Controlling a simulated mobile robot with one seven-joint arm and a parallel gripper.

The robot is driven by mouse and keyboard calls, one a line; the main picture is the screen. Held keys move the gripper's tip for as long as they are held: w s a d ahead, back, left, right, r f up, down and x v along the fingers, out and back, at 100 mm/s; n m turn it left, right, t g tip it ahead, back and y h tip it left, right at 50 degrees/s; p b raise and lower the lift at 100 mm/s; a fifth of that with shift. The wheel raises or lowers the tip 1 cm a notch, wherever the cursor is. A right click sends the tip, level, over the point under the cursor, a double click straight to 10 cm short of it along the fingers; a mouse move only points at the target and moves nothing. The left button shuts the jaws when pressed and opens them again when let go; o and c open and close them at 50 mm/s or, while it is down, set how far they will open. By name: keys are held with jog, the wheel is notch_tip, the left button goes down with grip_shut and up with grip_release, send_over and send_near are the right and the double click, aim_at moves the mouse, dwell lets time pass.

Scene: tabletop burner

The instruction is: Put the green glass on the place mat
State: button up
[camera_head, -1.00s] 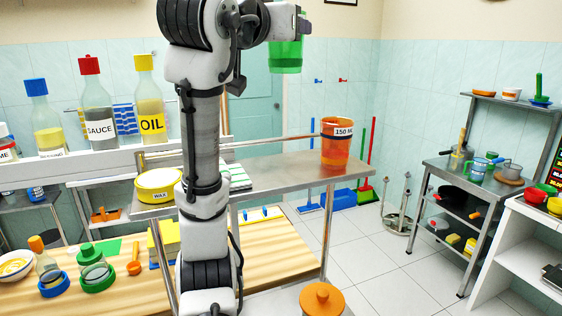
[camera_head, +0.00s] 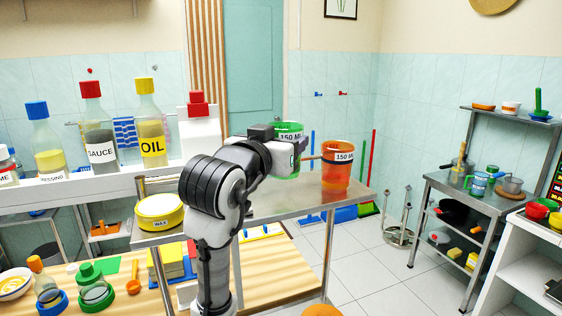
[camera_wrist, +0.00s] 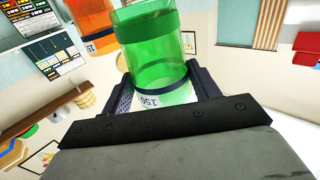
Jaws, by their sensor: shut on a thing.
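The green glass (camera_head: 289,129), marked 150 ML, is at the left of an orange glass (camera_head: 337,172) in the head view. My gripper (camera_wrist: 163,92) is shut on the green glass, with one finger on each side of it in the wrist view (camera_wrist: 150,50). My wrist partly hides the glass in the head view, and I cannot tell whether its base touches the metal shelf (camera_head: 295,205). The orange glass stands on the right end of that shelf. I cannot make out a place mat for certain.
A yellow wax tin (camera_head: 160,212) stands at the shelf's left end. Below is a wooden table (camera_head: 270,275) with jars and a flat green sheet (camera_head: 106,266). A metal rack (camera_head: 470,195) stands right.

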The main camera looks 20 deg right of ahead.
jog(key=shift+f+p, duration=0.3)
jog(key=shift+f, duration=2.1)
jog(key=shift+f, duration=0.15)
jog(key=o, duration=1.1)
jog(key=shift+r, duration=0.3)
jog(key=b+v, duration=0.4)
jog(key=v, duration=0.8)
jog(key=shift+f, duration=0.15)
